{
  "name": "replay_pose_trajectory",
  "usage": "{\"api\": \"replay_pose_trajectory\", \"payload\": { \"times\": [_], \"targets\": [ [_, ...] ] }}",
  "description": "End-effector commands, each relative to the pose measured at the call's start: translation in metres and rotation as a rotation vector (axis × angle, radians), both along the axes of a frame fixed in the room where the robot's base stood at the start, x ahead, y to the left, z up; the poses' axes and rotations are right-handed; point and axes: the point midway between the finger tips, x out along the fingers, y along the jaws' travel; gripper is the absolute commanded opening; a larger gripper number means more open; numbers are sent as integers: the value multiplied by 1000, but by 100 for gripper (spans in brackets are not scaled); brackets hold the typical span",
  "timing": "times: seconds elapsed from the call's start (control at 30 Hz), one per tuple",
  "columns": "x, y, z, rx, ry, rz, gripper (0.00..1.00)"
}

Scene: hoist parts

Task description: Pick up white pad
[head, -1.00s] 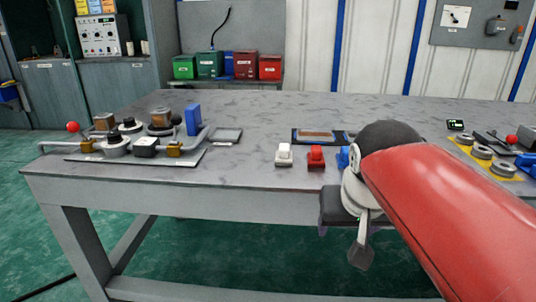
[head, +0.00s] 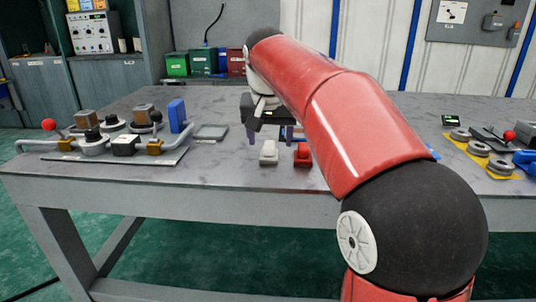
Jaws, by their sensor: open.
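A small white pad (head: 268,153) with a raised top stands near the front edge of the grey table, just left of a similar red pad (head: 302,154). My gripper (head: 270,135) is open and points down, with its two dark fingers apart. In the picture it is just above and behind the white pad. I see nothing between the fingers. I cannot tell the exact height of the fingertips above the table.
A plate with pipes, knobs and blocks (head: 110,155) is at the left. A flat grey piece (head: 211,132) lies right of it. A yellow plate with rings (head: 480,155) is at the right. My arm hides the table's middle and most of the blue pad.

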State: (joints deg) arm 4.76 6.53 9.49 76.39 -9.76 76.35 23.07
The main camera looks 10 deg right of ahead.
Motion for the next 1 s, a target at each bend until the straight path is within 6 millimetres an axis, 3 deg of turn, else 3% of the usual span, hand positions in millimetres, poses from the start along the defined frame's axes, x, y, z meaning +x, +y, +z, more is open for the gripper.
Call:
{"api": "replay_pose_trajectory", "payload": {
  "times": [0.2, 0.5, 0.9, 1.0],
  "targets": [
    [11, -1, -28, 0, 3, -1, 65],
    [13, -2, -31, 0, 0, 0, 64],
    [13, -1, -31, 0, 0, 0, 13],
    [13, -1, -31, 0, 0, 0, 13]
  ]
}}
